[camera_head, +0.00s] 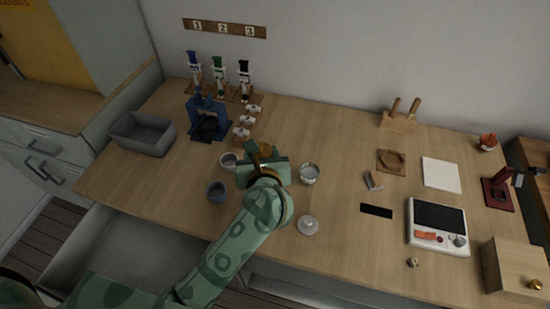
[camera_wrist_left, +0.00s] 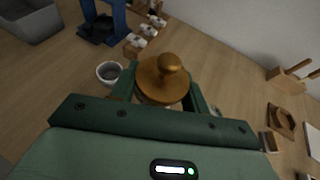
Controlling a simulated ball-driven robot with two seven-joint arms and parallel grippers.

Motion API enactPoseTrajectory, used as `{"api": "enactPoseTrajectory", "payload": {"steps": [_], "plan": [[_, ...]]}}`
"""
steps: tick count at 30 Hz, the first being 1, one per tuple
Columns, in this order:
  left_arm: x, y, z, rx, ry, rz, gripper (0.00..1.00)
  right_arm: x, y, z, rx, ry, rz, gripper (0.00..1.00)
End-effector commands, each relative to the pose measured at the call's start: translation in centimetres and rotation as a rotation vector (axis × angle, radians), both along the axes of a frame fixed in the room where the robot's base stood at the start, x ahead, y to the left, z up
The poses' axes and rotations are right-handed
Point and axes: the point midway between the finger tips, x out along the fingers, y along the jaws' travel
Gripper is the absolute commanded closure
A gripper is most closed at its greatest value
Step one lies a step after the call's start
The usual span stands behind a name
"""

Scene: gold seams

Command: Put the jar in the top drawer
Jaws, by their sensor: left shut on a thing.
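The jar has a round golden-brown wooden lid with a knob (camera_wrist_left: 165,75). In the wrist view it sits between my left gripper's fingers (camera_wrist_left: 163,92), and its body is mostly hidden. In the head view only a bit of the brown lid (camera_head: 266,149) shows past my left gripper (camera_head: 258,160), which is shut on the jar over the middle of the table. I cannot tell if the jar touches the table. An open, pale drawer (camera_head: 110,250) shows below the table's front left edge; it looks empty where visible, and my left arm covers part of it. My right gripper is out of view.
A grey bin (camera_head: 143,133) and blue stand (camera_head: 206,122) are left. A scale (camera_head: 437,226) and wooden box (camera_head: 514,268) are right.

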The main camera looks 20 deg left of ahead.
Motion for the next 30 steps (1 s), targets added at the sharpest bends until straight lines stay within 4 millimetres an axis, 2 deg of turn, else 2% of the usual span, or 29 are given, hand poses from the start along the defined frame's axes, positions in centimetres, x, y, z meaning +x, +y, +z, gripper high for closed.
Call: {"api": "enactPoseTrajectory", "payload": {"steps": [1, 3, 6, 9, 17, 21, 23, 30], "plan": [[1.6, 0.5, -1.7, 0.003, 0.000, 0.001, 0.84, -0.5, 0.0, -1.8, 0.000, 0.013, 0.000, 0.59], [3.6, 1.1, -2.7, 0.002, 0.001, 0.001, 0.84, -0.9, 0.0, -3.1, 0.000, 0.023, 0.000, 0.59], [5.4, 1.7, -5.3, 0.003, 0.006, 0.001, 0.84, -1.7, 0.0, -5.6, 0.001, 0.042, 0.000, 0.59], [6.6, 2.0, -6.5, 0.002, 0.005, 0.000, 0.84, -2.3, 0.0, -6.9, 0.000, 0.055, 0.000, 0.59], [8.0, 2.5, -7.6, 0.002, 0.001, 0.000, 0.84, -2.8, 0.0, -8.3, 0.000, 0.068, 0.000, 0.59], [8.3, 2.6, -10.4, 0.003, 0.005, 0.000, 0.84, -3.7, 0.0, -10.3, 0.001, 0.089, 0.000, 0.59], [8.3, 2.6, -11.1, 0.002, 0.004, 0.001, 0.84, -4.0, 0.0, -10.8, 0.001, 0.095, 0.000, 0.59], [8.3, 2.6, -10.6, 0.001, -0.002, 0.001, 0.84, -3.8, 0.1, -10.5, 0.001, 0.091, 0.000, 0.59]]}}
